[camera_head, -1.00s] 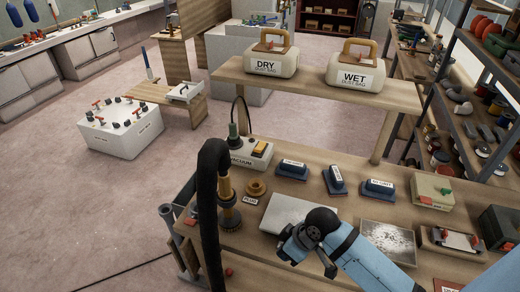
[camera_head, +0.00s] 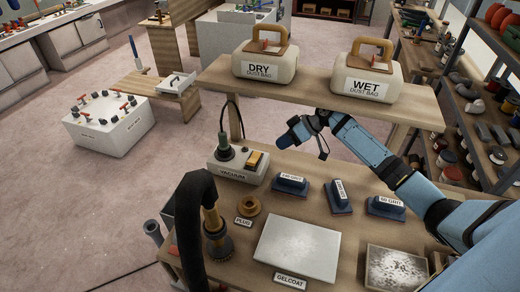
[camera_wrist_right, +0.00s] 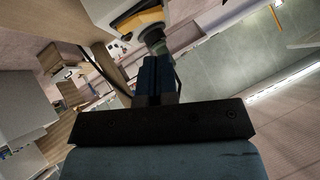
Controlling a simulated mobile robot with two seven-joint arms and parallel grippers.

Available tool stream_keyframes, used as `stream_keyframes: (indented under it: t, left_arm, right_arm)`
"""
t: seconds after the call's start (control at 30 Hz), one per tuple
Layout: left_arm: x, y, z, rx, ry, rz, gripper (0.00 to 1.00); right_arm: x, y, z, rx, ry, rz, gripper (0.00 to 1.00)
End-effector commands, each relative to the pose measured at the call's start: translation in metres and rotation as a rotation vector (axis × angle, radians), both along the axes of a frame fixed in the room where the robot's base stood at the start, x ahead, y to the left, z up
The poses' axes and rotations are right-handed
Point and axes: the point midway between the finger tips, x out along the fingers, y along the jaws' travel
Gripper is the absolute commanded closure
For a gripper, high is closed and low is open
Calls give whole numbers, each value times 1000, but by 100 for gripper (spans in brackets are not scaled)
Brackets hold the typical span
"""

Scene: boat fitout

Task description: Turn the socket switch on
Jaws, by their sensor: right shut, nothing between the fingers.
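The socket box (camera_head: 238,172), white and labelled VACUUM, sits on the bench near its back left. A yellow rocker switch (camera_head: 255,160) is on its top; I cannot tell its setting. A plug with a cable (camera_head: 225,148) stands in the socket left of the switch. My right gripper (camera_head: 284,140) is shut and empty, above and to the right of the switch, apart from it in the head view. In the right wrist view the blue closed fingers (camera_wrist_right: 157,75) point toward the box, with the yellow switch (camera_wrist_right: 138,18) beyond them. My left gripper is not in view.
A shelf (camera_head: 320,88) with DRY (camera_head: 264,64) and WET (camera_head: 368,76) dust bags is above and behind my right gripper. A black hose (camera_head: 185,235) stands at the front left. Sanding blocks (camera_head: 338,196) and a pale GELCOAT panel (camera_head: 298,247) lie on the bench.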

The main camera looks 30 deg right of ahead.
Motion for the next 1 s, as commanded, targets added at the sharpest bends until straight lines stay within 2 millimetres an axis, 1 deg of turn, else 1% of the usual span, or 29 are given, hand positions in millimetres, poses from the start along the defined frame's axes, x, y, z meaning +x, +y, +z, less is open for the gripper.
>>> stream_keyframes:
  t: [0.47,0.57,0.8,1.0]
  left_arm:
    - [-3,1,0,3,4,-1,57]
    - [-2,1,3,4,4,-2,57]
    - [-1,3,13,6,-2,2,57]
    - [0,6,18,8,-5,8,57]
  right_arm:
    - [2,2,-1,3,-1,-1,100]
    - [5,8,-6,3,0,-2,100]
    - [20,38,-34,4,0,-2,100]
    - [31,58,-54,4,1,-1,100]
